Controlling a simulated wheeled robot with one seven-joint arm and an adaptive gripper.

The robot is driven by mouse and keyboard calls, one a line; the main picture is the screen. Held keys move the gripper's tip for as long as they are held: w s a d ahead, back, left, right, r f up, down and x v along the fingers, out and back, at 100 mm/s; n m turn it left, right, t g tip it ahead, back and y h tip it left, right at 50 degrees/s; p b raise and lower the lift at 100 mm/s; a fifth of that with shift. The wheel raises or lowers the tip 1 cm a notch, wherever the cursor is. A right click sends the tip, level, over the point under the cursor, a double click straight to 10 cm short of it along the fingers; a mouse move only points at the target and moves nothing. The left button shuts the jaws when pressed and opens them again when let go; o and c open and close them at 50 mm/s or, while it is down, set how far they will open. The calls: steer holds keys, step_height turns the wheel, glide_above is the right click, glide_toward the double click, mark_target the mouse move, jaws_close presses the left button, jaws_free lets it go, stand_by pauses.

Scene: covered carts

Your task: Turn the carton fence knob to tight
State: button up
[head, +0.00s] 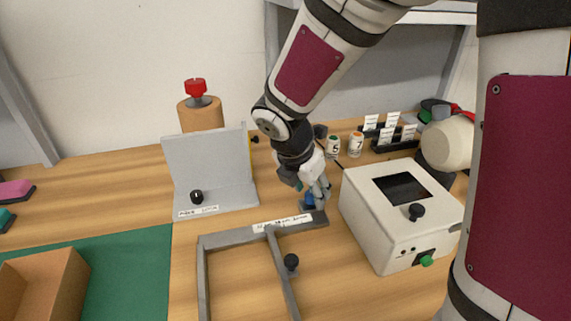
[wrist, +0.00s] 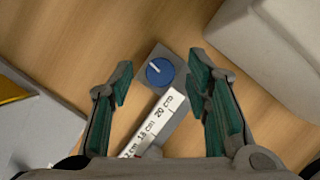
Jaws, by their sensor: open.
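The carton fence knob is a round blue knob (wrist: 160,71) with a white pointer line, on the end of a grey bar. In the wrist view it lies between and beyond my open fingers, apart from both. In the head view the blue knob (head: 308,199) shows partly behind my gripper (head: 316,188). The grey carton fence (head: 226,237) is a frame on the table with a white scale label (head: 282,223); in the wrist view the label (wrist: 153,126) reads 20 cm near the knob. My gripper (wrist: 162,92) is open and empty, with green finger pads.
A white box with a dark window (head: 379,224) stands close right of my gripper. A grey angled plate (head: 212,165) with a black knob stands left. A second black knob (head: 291,262) sits on the fence's crossbar. Numbered cans (head: 355,144) stand behind. An open carton (head: 42,285) lies front left.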

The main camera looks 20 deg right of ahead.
steer(key=shift+d+f, duration=0.1)
steer(key=shift+f, duration=0.15)
jaws_close()
